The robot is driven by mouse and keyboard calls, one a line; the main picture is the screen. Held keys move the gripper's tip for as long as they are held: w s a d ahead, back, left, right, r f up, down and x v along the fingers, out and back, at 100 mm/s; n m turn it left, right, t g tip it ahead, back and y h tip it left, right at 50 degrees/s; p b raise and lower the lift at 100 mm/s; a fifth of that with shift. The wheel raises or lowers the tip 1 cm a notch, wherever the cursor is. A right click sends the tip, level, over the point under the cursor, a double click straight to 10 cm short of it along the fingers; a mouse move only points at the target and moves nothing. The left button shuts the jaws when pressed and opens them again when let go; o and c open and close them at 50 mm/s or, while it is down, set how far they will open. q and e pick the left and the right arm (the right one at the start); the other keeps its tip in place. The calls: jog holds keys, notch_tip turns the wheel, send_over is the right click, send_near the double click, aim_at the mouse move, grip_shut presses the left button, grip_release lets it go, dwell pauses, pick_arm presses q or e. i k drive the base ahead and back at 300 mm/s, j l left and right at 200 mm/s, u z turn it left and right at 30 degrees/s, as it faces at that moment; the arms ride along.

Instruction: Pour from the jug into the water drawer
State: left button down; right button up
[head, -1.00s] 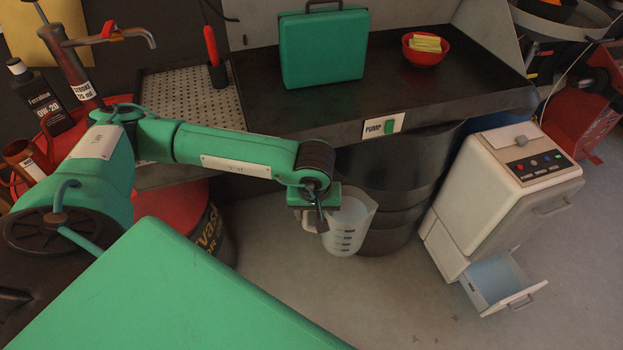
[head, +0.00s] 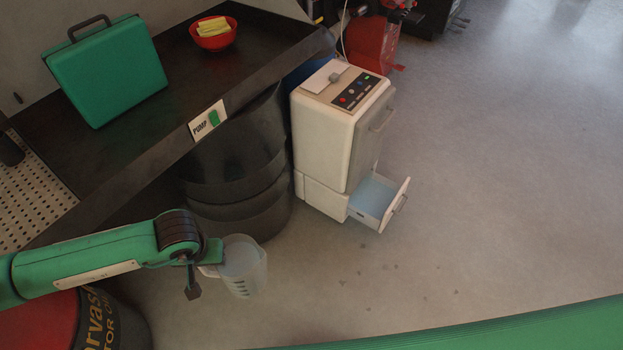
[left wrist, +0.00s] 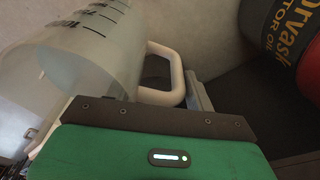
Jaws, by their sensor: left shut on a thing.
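A translucent measuring jug (head: 243,266) with dark markings hangs from my left gripper (head: 208,268), above the floor and about upright. The left gripper is shut on its handle. In the left wrist view the jug (left wrist: 88,62) fills the upper left, and its white handle (left wrist: 168,72) shows at the gripper (left wrist: 180,100). The water drawer (head: 375,200) is pulled out at the base of a cream machine (head: 322,130), right of and beyond the jug. It has a bluish inside. My right gripper is not in view.
A dark workbench (head: 130,150) with a green case (head: 105,72), a red bowl (head: 214,40) and a PUMP switch (head: 208,121) stands left of the machine. Black bins (head: 235,170) stand under it. An oil drum (head: 105,315) is at lower left. Floor (head: 470,210) on the right is clear.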

aim_at(373, 204)
jog(key=l+u, duration=0.2)
jog(key=u, duration=0.25)
jog(key=i+l+u, duration=0.1)
jog(key=u, duration=0.4)
jog(key=l+u, duration=0.2)
jog(key=l, duration=0.25)
jog(key=k+l+u, duration=0.15)
jog(key=l, duration=0.3)
jog(key=l+u, duration=0.2)
jog(key=l, duration=0.25)
jog(key=k+l+u, duration=0.1)
jog(key=l, duration=0.3)
jog(key=k+l, duration=0.1)
jog(key=l, duration=0.3)
jog(key=k+l+u, duration=0.15)
jog(key=l, duration=0.25)
jog(key=k+l, duration=0.1)
jog(key=l, duration=0.35)
jog(key=k+l, duration=0.1)
jog(key=l, duration=0.35)
jog(key=k+l, duration=0.1)
jog(key=l, duration=0.35)
jog(key=k+l, duration=0.15)
jog(key=l, duration=0.3)
